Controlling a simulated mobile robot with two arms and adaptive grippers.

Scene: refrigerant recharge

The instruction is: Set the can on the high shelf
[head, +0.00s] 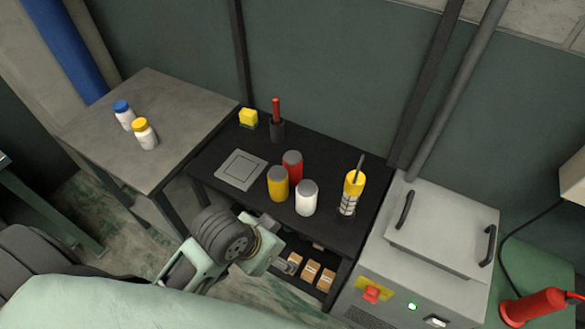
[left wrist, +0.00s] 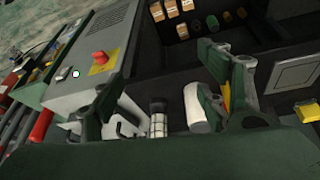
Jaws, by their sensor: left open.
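A white can (head: 306,198) with a grey lid stands upright on the black top (head: 328,149) of the shelf unit. A yellow can (head: 278,184) and a red can (head: 292,166) stand close beside it. My left gripper (head: 285,264) is low in front of the shelf unit, apart from the cans in the head view. In the left wrist view my open left gripper (left wrist: 168,75) shows both fingers apart. The white can (left wrist: 196,108) appears between them in the picture, nearer the right finger, which partly hides the yellow can (left wrist: 226,97). My right gripper is not in view.
A square grey pad (head: 241,170), a yellow block (head: 248,117), a dark cup (head: 277,130) and a yellow-topped tool (head: 353,190) share the top. Brown boxes (head: 310,272) sit on a lower shelf. A grey machine (head: 430,250) stands right, a table (head: 180,110) with two bottles left.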

